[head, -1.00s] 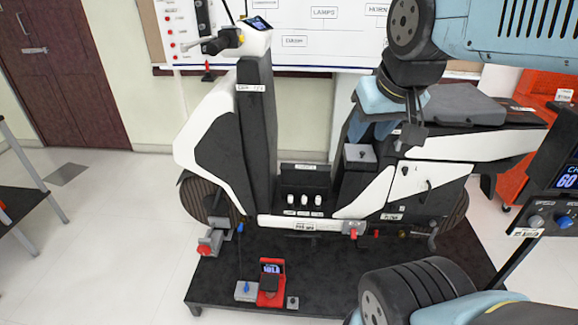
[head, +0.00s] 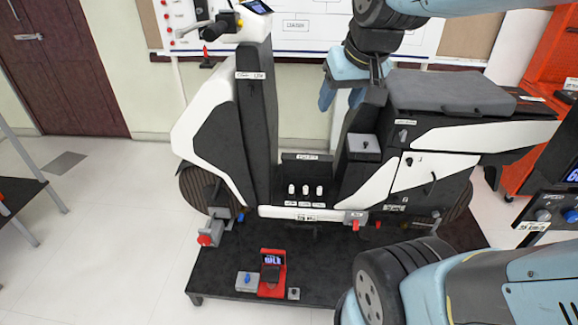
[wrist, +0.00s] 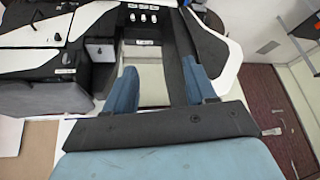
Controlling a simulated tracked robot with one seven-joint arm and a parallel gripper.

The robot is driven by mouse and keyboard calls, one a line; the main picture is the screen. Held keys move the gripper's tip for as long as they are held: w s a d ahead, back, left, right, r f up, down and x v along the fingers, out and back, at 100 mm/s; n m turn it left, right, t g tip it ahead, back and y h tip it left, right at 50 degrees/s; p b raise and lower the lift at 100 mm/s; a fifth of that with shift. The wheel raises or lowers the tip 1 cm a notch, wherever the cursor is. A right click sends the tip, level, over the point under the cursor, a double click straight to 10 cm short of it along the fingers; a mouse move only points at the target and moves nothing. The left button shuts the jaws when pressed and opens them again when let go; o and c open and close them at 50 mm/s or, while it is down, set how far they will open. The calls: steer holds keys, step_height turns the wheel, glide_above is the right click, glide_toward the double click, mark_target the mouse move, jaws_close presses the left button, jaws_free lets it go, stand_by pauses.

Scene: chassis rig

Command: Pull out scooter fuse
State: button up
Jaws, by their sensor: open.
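The white and black scooter (head: 215,125) stands on a dark platform. Three small white fuses (head: 305,190) stand upright in a row on its footboard, in front of a black box. The fuses (wrist: 143,18) also show at the top of the wrist view. My gripper (head: 342,97) is open and empty, its two blue fingers pointing down, above and behind the footboard near the front of the seat. In the wrist view my gripper (wrist: 160,85) has its fingers wide apart, with floor and part of the scooter between them. It is apart from the fuses.
The scooter's dark seat (head: 445,92) is right of my gripper. A grey box with a knob (head: 363,145) sits below it. A red meter (head: 271,272) stands on the platform (head: 222,262). A whiteboard (head: 300,35) is behind.

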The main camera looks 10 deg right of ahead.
steer(key=w+a+f+y, duration=0.1)
steer(key=w+f, duration=0.2)
steer(key=w, duration=0.5)
steer(key=w+a+f, duration=0.1)
steer(key=w+f, duration=0.2)
steer(key=w, duration=0.5)
steer(key=m+g+h, duration=0.1)
steer(key=h, duration=0.1)
glide_above(292, 187)
steer(key=s, duration=0.5)
step_height(292, 187, down, 46)
steer(key=x, duration=1.3)
steer(key=shift+w+a+r, duration=0.15)
steer(key=shift+w+a, duration=0.05)
steer(key=shift+a, duration=0.05)
steer(key=shift+c, duration=0.3)
jaws_close()
